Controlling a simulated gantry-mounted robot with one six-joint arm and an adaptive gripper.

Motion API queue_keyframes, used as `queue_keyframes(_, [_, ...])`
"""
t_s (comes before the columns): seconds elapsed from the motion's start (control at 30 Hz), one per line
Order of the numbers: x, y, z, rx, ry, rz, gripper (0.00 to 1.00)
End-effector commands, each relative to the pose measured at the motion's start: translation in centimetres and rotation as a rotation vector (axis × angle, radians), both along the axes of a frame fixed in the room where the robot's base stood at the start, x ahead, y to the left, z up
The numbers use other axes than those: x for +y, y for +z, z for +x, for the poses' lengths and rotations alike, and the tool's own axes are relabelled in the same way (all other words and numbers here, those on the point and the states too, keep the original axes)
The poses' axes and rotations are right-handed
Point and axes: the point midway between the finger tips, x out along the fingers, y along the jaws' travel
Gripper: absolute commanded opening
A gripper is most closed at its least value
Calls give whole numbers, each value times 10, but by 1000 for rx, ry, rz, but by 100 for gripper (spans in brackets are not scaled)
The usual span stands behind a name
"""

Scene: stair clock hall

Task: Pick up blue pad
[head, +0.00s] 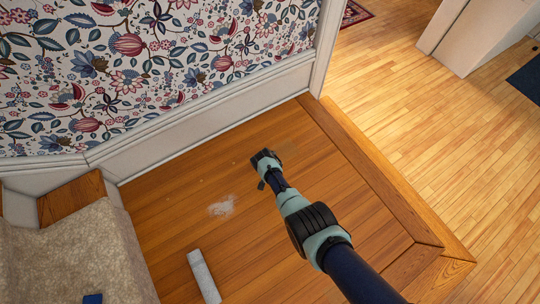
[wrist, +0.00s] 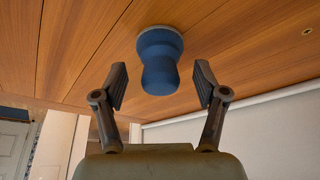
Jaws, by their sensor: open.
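The blue pad (wrist: 160,60) shows in the wrist view as a rounded, waisted blue grip with a thin pale rim against the wooden boards. My gripper (wrist: 160,77) is open, with one finger on each side of the blue grip and a visible gap on both sides. The pad's near end lies between the fingertips, and nothing is held. In the head view my gripper (head: 264,161) is low over the wooden landing, near the wall. It hides the pad there.
A pale powdery patch (head: 222,206) and a grey-white roll or bar (head: 204,277) lie on the landing. A small blue item (head: 93,299), cut off by the frame, is on the carpeted stair (head: 75,255). The baseboard (head: 200,120) bounds the far side; a raised wooden border (head: 385,180) runs along the right.

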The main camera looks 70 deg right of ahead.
Motion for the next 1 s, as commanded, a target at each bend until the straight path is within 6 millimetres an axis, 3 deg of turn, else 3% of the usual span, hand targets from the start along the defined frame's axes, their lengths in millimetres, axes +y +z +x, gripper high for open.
queue_keyframes(0.03, [-2, -9, 0, 0, 0, 0, 72])
queue_keyframes(0.3, [-3, -7, 1, -1, 1, -1, 72])
queue_keyframes(0.7, [-3, -7, 1, 0, 1, 0, 8])
queue_keyframes(1.0, [-3, -1, 1, 0, 1, 0, 7])
